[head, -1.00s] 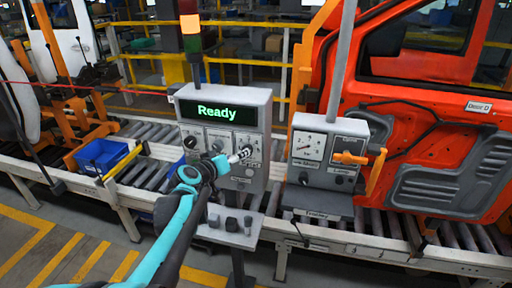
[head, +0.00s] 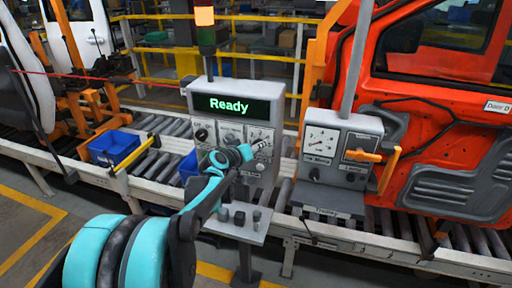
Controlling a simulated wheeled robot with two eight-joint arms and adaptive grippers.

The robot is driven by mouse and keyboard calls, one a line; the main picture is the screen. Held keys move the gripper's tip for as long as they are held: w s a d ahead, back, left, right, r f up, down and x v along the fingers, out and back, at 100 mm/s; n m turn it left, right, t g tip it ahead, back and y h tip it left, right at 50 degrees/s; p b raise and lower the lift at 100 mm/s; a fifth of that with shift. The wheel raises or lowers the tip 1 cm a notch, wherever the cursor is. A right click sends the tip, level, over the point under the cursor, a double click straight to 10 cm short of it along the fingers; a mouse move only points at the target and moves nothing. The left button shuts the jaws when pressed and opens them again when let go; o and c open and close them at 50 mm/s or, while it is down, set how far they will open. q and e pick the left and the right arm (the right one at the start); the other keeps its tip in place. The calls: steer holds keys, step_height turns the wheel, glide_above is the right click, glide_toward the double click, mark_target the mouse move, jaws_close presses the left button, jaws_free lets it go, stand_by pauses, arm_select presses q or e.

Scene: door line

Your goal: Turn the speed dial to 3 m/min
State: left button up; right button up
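A grey control panel (head: 276,103) stands at the middle of the head view, with a green "Ready" display (head: 230,105). Below the display is a row of dials. A black knob (head: 201,135) shows at the left of the row. The dial faces (head: 231,131) to its right are partly visible, and their scale text is too small to read. My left gripper (head: 246,151) is in front of the panel's lower right dials and hides part of them. I cannot tell whether it touches a knob or whether its fingers are open. My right gripper is not in view.
A second grey box (head: 340,125) with a gauge and an orange handle (head: 364,156) stands to the right, before an orange door (head: 450,180). A small shelf with knobs (head: 240,228) juts out below the panel. A blue bin (head: 113,147) sits on the conveyor at left.

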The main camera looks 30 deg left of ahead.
arm_select(q)
steer(key=shift+a+n, duration=0.1)
steer(key=shift+n, duration=0.2)
steer(key=n+h+b, duration=0.1)
steer(key=n+t+b, duration=0.1)
steer(key=shift+a+f+n+h+b, duration=0.1)
steer(key=shift+f+n+h+b, duration=0.1)
steer(key=shift+n+h+b, duration=0.15)
steer(key=n+t+h+b, duration=0.1)
steer(key=n+b, duration=0.1)
steer(key=n, duration=0.2)
steer(key=shift+t+b, duration=0.3)
steer(key=shift+b, duration=0.05)
stand_by(0.5)
steer(key=o, duration=1.1)
steer(key=shift+o, duration=0.2)
steer(key=shift+s, duration=0.1)
